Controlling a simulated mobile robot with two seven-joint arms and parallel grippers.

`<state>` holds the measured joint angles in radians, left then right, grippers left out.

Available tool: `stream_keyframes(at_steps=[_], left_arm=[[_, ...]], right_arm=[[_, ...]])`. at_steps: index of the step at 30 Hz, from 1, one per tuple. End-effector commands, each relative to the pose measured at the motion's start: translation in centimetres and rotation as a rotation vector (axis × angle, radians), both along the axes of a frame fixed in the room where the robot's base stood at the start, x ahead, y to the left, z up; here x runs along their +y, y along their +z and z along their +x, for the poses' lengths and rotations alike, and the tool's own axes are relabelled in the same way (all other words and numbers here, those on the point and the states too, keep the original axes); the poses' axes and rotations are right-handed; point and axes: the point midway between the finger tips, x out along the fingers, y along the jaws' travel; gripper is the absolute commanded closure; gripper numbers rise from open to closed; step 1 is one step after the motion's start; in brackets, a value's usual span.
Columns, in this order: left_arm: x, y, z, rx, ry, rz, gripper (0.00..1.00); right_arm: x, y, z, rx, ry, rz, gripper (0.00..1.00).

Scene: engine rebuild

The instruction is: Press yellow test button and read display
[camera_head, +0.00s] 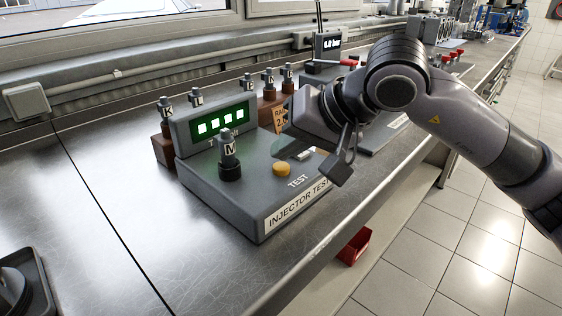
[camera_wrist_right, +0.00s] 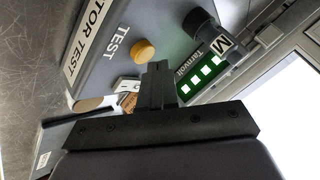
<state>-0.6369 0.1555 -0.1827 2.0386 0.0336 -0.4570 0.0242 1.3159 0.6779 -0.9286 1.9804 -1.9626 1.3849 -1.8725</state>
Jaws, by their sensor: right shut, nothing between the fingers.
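The grey injector tester (camera_head: 222,192) stands on the bench, labelled INJECTOR TEST. Its round yellow test button (camera_head: 281,169) is uncovered above the word TEST; it also shows in the right wrist view (camera_wrist_right: 143,50). The green display (camera_head: 219,123) is lit with a row of several white squares and no readable digits. An injector marked M (camera_head: 229,158) stands upright in the tester's socket. My right gripper (camera_head: 293,146) is over the tester, behind and right of the button, apart from it. Its fingers (camera_wrist_right: 157,78) are shut and empty. My left gripper is not seen.
Several injectors stand in brown blocks (camera_head: 163,149) behind the tester. An orange card (camera_head: 280,119) is beside the display. A red-handled tool and a small lit display (camera_head: 331,43) are farther back. A red bin (camera_head: 355,246) is below the bench edge.

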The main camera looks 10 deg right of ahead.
Motion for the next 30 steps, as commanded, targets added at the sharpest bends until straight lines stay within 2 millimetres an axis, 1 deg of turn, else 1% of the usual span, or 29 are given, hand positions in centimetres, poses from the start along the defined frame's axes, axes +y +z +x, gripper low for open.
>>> stream_keyframes(at_steps=[2,11,14,17,27,30], left_arm=[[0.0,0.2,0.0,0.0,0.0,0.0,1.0],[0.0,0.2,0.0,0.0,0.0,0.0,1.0],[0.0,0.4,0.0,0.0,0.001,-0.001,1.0],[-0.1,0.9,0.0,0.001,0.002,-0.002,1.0],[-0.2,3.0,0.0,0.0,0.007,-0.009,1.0],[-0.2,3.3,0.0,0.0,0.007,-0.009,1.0]], right_arm=[[0.0,0.5,0.0,-0.001,0.0,0.001,1.0],[0.0,0.5,0.0,-0.002,-0.001,0.001,1.0],[0.0,0.9,0.0,-0.002,0.0,0.002,1.0],[0.0,1.6,0.0,-0.004,0.0,0.001,1.0],[0.0,5.1,0.0,-0.003,-0.001,0.002,1.0],[0.0,5.6,0.0,-0.003,-0.001,0.001,1.0]])
